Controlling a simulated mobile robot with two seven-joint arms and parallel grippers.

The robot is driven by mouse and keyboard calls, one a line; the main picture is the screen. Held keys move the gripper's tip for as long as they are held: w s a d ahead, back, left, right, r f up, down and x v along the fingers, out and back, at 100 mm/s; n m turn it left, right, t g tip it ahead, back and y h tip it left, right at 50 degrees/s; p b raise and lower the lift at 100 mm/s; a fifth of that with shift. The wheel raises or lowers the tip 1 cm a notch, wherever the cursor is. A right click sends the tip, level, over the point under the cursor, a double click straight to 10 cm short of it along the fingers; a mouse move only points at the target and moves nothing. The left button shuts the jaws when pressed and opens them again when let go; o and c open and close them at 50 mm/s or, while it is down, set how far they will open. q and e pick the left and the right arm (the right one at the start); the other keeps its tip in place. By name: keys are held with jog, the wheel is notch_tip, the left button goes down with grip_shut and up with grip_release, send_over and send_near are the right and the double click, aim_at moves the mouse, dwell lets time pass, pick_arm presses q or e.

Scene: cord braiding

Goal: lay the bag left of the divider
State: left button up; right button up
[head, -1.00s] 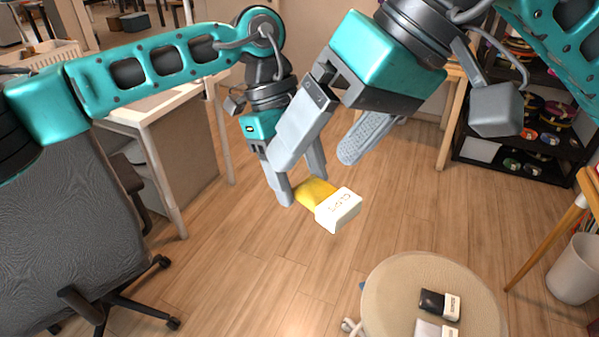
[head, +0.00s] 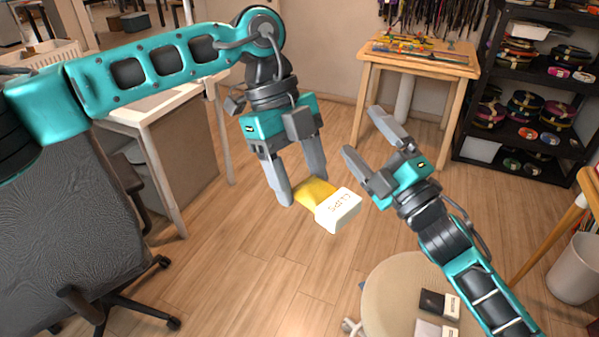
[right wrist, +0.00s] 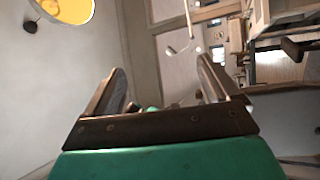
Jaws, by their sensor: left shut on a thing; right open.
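My left gripper (head: 302,190) is shut on a yellow bag (head: 314,192) with a white printed header (head: 338,211). The bag hangs in the air above the wooden floor, tilted, its header toward the lower right. My right gripper (head: 372,132) is open and empty, to the right of the bag and apart from it. In the right wrist view its two fingers (right wrist: 160,85) stand apart with nothing between them. I cannot make out a divider in these views.
A round stool (head: 385,285) at the lower right bears a black packet (head: 432,301) and a grey packet (head: 428,328). A wooden table (head: 420,60) stands behind, beside a black shelf (head: 520,150). An office chair (head: 70,240) is at the left. The floor in the middle is clear.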

jog(key=s+f+m+g+h, duration=0.2)
jog(key=s+f+m, duration=0.4)
jog(key=f, duration=0.4)
jog(key=s+d+f+m+g+h, duration=0.1)
jog(key=s+f+m+g+h, duration=0.2)
jog(key=s+f+m, duration=0.3)
jog(key=s+d+f+m+g+h, duration=0.1)
jog(key=s+f+m+g+h, duration=0.2)
jog(key=f, duration=1.2)
jog(key=s+m, duration=0.3)
jog(key=s, duration=0.2)
jog(key=shift+s+f+m+g, duration=0.2)
jog(key=shift+f+m+g, duration=0.05)
jog(key=shift+m+g, duration=0.05)
